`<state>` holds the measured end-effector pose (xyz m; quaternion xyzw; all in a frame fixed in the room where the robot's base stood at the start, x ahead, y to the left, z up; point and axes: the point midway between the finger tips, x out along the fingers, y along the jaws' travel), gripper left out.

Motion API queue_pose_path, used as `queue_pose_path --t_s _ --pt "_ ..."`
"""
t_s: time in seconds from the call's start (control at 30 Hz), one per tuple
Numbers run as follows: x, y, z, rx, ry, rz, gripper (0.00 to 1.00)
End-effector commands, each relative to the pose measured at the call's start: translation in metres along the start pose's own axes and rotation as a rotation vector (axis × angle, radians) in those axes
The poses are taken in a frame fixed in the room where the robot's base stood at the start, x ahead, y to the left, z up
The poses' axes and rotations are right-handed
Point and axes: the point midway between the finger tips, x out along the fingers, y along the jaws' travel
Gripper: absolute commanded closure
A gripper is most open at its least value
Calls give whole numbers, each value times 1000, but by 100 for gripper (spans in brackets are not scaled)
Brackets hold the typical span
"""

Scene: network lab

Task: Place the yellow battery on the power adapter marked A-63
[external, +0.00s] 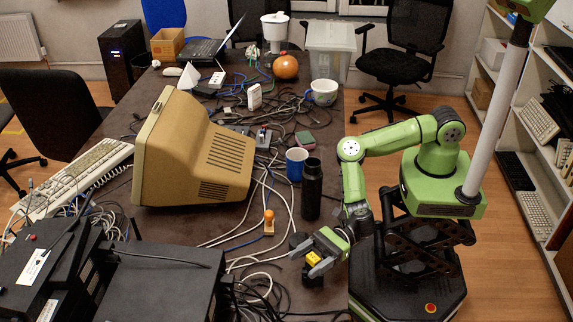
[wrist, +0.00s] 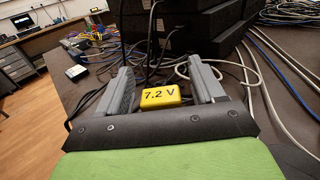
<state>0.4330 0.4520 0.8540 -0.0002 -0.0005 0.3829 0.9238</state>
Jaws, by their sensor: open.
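The yellow battery, marked 7.2 V (wrist: 161,97), lies between the fingers of my gripper (wrist: 165,82) in the wrist view, with a gap on each side. My gripper is open and low over the near right edge of the table. In the external view the battery (external: 313,257) shows as a small yellow block between the fingers of my gripper (external: 307,261). I cannot tell what is directly under the battery. I cannot read a mark A-63 anywhere, so I cannot tell which thing is that power adapter.
Cables cover much of the table (external: 160,222). A black bottle (external: 311,190), a blue mug (external: 296,165) and an orange-topped stamp (external: 269,222) stand beyond my gripper. A beige monitor (external: 195,155) is at left. Black boxes (external: 165,285) fill the near left.

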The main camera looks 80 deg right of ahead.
Motion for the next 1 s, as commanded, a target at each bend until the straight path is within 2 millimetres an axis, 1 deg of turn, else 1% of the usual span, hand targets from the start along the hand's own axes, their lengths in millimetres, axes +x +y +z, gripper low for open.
queue_pose_path --t_s 0.17,0.23,0.5,0.6,0.7,0.83,1.0 --pt "0 0 4 0 -1 0 32" --pt "-5 1 4 2 -2 3 32" --pt "-47 2 1 3 2 4 32" --pt "-60 2 -2 11 11 5 32" --pt "-68 2 -1 11 10 5 32" --pt "-74 1 1 5 4 1 32" --pt "-75 0 3 2 1 -1 32"
